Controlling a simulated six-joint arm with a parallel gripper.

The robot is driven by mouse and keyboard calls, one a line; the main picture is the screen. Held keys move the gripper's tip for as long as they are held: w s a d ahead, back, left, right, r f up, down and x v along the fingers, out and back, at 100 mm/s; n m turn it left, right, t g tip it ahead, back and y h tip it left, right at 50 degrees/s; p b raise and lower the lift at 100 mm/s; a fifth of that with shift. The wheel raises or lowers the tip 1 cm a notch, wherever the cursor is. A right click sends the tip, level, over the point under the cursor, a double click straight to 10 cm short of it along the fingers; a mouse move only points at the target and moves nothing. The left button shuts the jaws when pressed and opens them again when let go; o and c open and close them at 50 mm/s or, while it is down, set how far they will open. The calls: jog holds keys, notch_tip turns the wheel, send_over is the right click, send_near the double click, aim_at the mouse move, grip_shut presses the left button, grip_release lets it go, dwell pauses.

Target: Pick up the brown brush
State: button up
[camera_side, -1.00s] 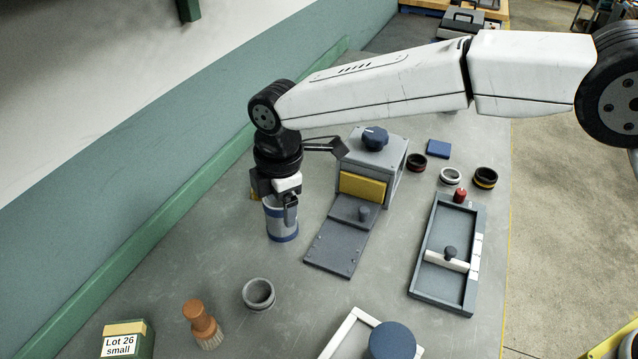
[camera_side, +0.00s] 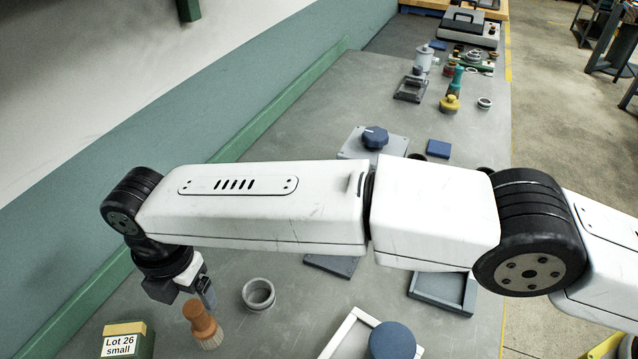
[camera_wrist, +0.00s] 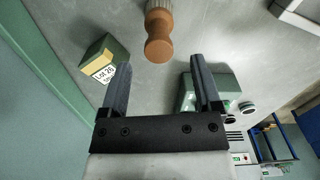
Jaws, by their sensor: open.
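The brown brush (camera_side: 203,322) stands on the grey bench with its handle up and pale bristles at the bottom. My gripper (camera_side: 188,302) is just above and behind it in the side view, close to the top of the handle. In the wrist view the brown handle (camera_wrist: 158,38) lies just past the open fingertips (camera_wrist: 158,66), roughly centred between them. The jaws are apart and nothing is between them. Whether a finger touches the handle cannot be told.
The green and yellow "Lot 26 small" box (camera_side: 128,340) stands left of the brush. A grey ring (camera_side: 258,294) lies to its right. A white frame (camera_side: 350,332) and a blue round knob (camera_side: 392,341) are farther right. My arm hides the bench's middle.

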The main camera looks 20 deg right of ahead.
aim_at(199, 316)
jog(key=shift+a+f, duration=0.1)
jog(key=shift+f, duration=3.75)
grip_shut()
